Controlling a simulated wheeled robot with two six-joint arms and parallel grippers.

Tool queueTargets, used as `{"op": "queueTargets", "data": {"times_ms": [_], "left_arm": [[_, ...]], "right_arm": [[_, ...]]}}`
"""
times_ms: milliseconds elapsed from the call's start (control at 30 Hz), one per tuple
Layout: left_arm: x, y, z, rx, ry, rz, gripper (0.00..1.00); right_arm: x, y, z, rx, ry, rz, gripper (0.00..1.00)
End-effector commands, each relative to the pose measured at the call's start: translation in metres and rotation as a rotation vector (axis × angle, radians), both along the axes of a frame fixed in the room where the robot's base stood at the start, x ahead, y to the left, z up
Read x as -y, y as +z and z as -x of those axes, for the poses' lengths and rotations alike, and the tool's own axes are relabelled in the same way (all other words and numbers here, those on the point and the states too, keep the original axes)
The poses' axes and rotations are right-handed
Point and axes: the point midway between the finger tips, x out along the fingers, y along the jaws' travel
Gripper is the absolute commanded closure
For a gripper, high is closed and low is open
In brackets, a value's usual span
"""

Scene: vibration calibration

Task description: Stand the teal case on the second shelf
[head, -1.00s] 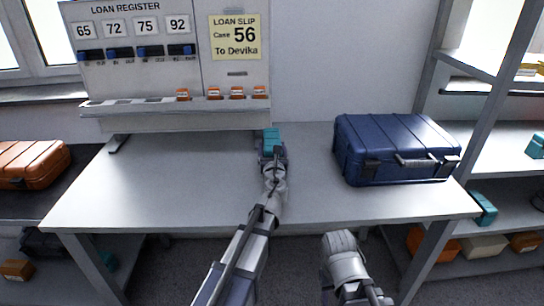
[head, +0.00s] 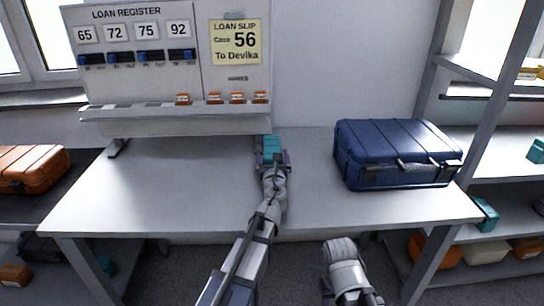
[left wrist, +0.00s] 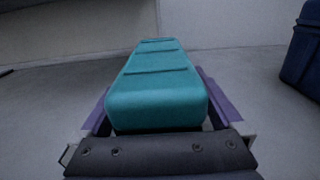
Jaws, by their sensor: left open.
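The teal case (head: 272,146) lies on the grey table (head: 190,190), below the right end of the register board. It is a small rounded block with ridges across its top. My left gripper (head: 271,160) is at the near end of the case, pointing away from me. In the left wrist view the case (left wrist: 158,85) lies lengthwise between the two purple fingers (left wrist: 160,112), which are open. I cannot tell whether they touch its sides. The shelf rack (head: 505,140) stands at the right with several levels. My right gripper is not in view; only part of that arm shows.
A large navy case (head: 398,155) sits on the table's right side, beside the rack. The register board (head: 165,70) stands at the back. An orange case (head: 30,168) is at the far left. Other teal cases (head: 486,214) are on the rack. The table's left half is clear.

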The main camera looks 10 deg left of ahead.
Motion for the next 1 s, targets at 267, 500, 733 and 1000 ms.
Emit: {"op": "queueTargets", "data": {"times_ms": [267,500,733,1000], "left_arm": [[0.006,0.002,0.024,0.000,-0.002,0.000,0.00],[0.019,0.002,0.070,0.000,-0.002,0.000,0.00],[0.030,0.002,0.109,0.000,-0.001,0.000,0.00],[0.032,0.003,0.112,0.000,0.001,0.000,0.00]], "right_arm": [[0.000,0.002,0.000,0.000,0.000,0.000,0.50],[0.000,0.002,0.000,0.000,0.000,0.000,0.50],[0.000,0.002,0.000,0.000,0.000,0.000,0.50],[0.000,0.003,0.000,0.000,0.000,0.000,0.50]]}}
